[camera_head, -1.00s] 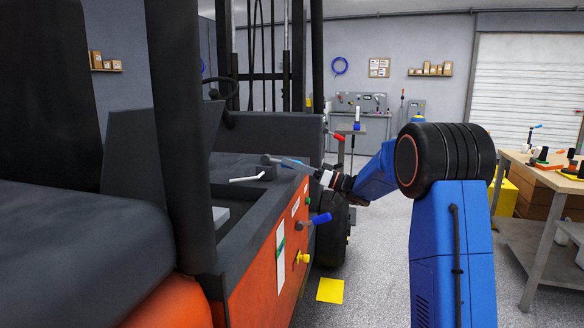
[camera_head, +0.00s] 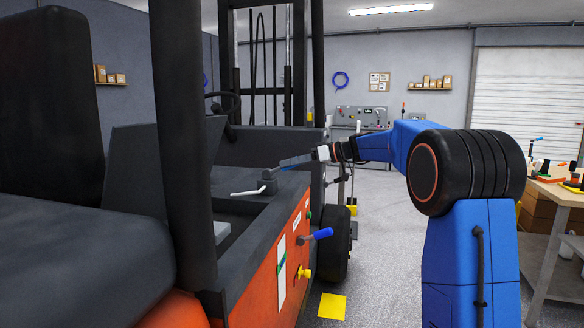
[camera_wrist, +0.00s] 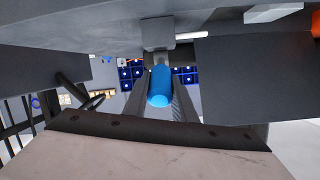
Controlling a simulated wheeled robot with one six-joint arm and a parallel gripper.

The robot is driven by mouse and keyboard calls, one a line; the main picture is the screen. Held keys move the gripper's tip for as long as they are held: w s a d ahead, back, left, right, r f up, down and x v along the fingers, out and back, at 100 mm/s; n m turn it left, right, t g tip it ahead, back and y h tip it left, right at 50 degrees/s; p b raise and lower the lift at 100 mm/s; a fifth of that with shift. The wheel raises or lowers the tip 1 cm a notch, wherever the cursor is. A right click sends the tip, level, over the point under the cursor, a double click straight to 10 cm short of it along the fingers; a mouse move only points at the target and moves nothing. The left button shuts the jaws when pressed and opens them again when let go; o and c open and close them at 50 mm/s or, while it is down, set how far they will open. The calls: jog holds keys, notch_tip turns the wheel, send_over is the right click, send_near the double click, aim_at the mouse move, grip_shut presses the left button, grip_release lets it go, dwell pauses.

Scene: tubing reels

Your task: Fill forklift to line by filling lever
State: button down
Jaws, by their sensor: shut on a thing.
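The forklift (camera_head: 255,275) is orange and dark grey and fills the left of the head view. My gripper (camera_head: 300,161) is at its far side edge, shut on a blue handle. The handle also shows between my fingers in the wrist view (camera_wrist: 160,86). It slopes down left toward a dark block (camera_head: 267,182) on the forklift's top; the joint is partly unclear. A white gauge strip (camera_head: 282,268) with a green mark is on the orange side; I cannot read its level. A second blue-handled lever (camera_head: 318,235) sticks out beside it, apart from my gripper.
A yellow knob (camera_head: 304,274) juts from the orange panel, and a white bent lever (camera_head: 248,191) lies on top. A yellow square (camera_head: 332,306) marks the floor. A workbench (camera_head: 550,190) stands right. Floor between it and the forklift is partly free.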

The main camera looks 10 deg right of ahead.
jog(key=shift+r, duration=0.1)
dwell(0.3)
jog(key=c, duration=1.5)
grip_release()
jog(key=shift+o, duration=0.2)
jog(key=v, duration=1.7)
jog(key=shift+d, duration=0.15)
